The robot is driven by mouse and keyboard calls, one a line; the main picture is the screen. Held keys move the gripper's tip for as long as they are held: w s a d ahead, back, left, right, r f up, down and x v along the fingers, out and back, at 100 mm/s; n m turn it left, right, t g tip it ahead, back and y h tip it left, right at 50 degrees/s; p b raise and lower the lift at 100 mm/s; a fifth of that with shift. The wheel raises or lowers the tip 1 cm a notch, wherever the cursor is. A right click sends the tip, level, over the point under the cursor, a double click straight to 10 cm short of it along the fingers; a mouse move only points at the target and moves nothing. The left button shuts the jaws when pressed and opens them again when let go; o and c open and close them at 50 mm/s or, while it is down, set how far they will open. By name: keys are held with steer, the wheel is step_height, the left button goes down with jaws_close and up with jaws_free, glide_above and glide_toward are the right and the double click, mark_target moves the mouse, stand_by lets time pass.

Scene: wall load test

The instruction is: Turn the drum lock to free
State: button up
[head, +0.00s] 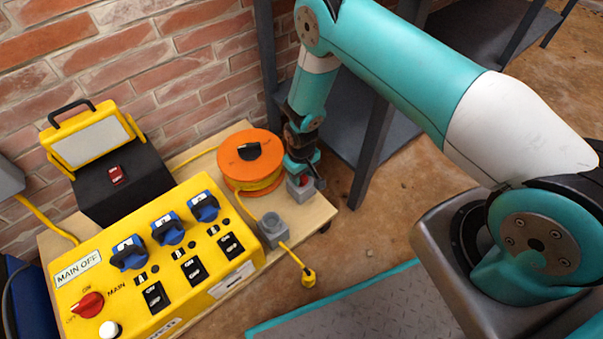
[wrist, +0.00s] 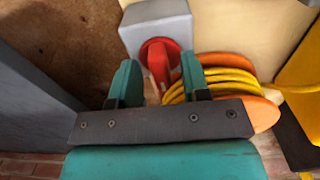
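The drum lock is a grey box with a red turning handle. In the wrist view the red handle (wrist: 158,62) stands out from the grey box (wrist: 155,22), between my two fingers. In the head view the red handle (head: 304,180) is mostly hidden behind my gripper (head: 302,168). My gripper (wrist: 158,76) is open, pointing down at the lock, with a gap left of the handle and a smaller one right. I cannot tell whether a finger touches it. The orange cable drum (head: 247,150) with yellow cable sits just beside the lock.
A yellow panel (head: 255,250) with blue switches and a red main knob (head: 88,305) stands at the left. A yellow work lamp (head: 88,140) and a dark shelf post (head: 372,140) flank the wooden board (head: 318,208).

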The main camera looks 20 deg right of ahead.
step_height(320, 180, up, 17)
steer(key=p, duration=0.6)
steer(key=shift+r+p, duration=0.2)
steer(key=shift+p, duration=0.15)
